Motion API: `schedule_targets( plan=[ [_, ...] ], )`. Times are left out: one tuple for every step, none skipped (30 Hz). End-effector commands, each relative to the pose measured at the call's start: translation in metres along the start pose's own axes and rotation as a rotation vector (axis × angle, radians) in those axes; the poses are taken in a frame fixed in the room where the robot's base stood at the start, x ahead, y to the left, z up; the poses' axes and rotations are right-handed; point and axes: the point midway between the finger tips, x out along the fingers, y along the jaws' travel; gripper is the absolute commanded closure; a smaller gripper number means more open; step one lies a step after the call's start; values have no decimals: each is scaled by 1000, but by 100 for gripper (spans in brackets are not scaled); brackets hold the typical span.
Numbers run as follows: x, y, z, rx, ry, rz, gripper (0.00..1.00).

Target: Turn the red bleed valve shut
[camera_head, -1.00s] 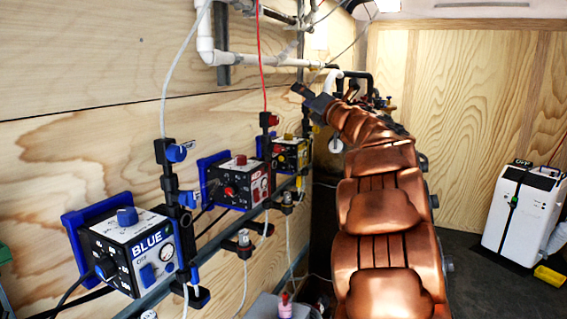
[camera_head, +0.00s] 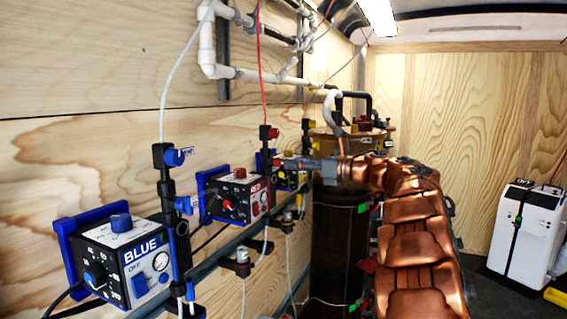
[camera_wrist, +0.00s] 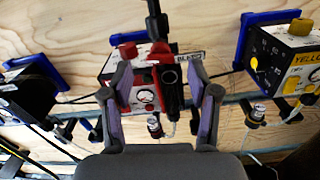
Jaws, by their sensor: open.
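The red control box (camera_head: 236,196) is mounted on the wooden wall, just right of the blue one. A red valve handle (camera_head: 268,132) sits at the top of the dark pipe fitting beside it. In the wrist view, a red valve handle (camera_wrist: 160,50) shows next to a label reading BLEED, at the fitting in front of the red box (camera_wrist: 143,80). My gripper (camera_wrist: 158,78) is open and empty, its fingers on either side of the red box and fitting in that view. In the head view my gripper (camera_head: 288,164) points left at the fitting. Contact cannot be told.
The blue box (camera_head: 118,262) with its blue valves is at the near left. The yellow box (camera_wrist: 282,50) is right of the red one in the wrist view. A metal rail (camera_head: 213,264), hoses and white pipes (camera_head: 238,72) run along the wall. A dark tank (camera_head: 340,245) stands behind my arm.

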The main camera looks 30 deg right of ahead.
Motion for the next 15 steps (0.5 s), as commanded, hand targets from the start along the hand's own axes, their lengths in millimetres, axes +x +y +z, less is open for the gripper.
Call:
schedule_targets(
  plan=[
    [8, 0, 1, 0, 0, 1, 40],
    [13, 0, 1, 1, 0, 0, 40],
    [19, 0, 0, 1, 0, 0, 40],
    [24, 0, 0, 1, 0, 1, 40],
    [28, 0, 0, 1, 0, 1, 40],
    [32, 0, 0, 1, 1, 2, 40],
    [35, 0, 0, 1, 0, 2, 40],
    [37, 0, 0, 1, 0, 1, 40],
    [39, 0, 0, 1, 0, 0, 40],
    [40, 0, 0, 1, 0, 0, 40],
    [41, 0, 0, 1, 0, -1, 40],
    [42, 0, 0, 1, -1, -1, 40],
    [42, 0, 0, 1, -1, -2, 40],
    [42, 0, 0, 1, -1, -2, 40],
    [42, 0, 0, 1, -1, -2, 40]
  ],
)
